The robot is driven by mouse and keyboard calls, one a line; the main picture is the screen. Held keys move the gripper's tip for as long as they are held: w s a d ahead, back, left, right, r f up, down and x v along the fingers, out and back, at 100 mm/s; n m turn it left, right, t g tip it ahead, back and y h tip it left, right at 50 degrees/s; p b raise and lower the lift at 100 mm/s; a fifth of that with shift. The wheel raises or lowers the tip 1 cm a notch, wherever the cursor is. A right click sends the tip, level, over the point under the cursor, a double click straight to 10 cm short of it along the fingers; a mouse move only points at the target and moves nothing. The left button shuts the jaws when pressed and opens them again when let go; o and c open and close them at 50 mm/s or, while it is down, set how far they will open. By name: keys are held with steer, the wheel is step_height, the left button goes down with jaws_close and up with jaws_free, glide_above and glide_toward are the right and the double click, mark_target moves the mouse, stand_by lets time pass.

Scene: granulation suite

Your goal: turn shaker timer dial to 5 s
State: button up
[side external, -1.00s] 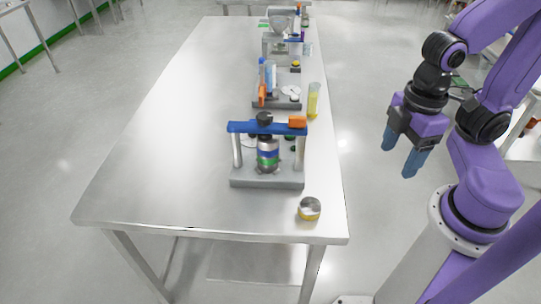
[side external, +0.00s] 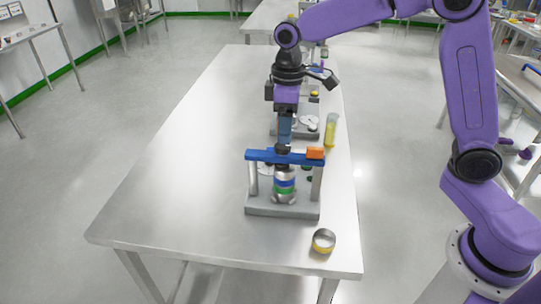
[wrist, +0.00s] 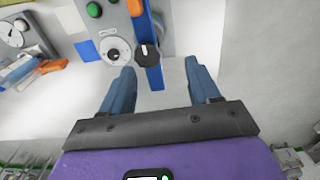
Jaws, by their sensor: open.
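A grey device with a blue crossbar (side external: 265,156), a banded jar (side external: 284,187) and a black top knob (side external: 282,149) stands on the bench. In the wrist view, a white dial (wrist: 115,54) with a dark centre lies beside the blue bar (wrist: 155,77) and the black knob (wrist: 147,54). Its pointer setting is too small to read. A second white dial (side external: 308,122) sits on the device behind; it also shows in the wrist view (wrist: 12,34). I cannot tell which is the shaker timer. My gripper (side external: 284,141) points down, open and empty, above the front device near its knob (wrist: 160,66).
An orange block (side external: 315,153) sits on the crossbar's right end. A yellow cylinder (side external: 331,131) stands behind it to the right. A round yellow-sided tin (side external: 323,241) sits at the bench's near right corner. The left of the bench (side external: 185,150) is clear.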

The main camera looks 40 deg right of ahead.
steer(key=w+d+f+m, duration=0.1)
steer(key=w+d+f, duration=0.15)
steer(key=w, duration=0.45)
steer(key=w+d+f+m, duration=0.1)
steer(key=w+d, duration=0.3)
steer(key=w, duration=0.3)
step_height(320, 180, down, 18)
steer(key=shift+s+a+r, duration=0.1)
steer(key=shift+r, duration=0.15)
steer(key=c, duration=1)
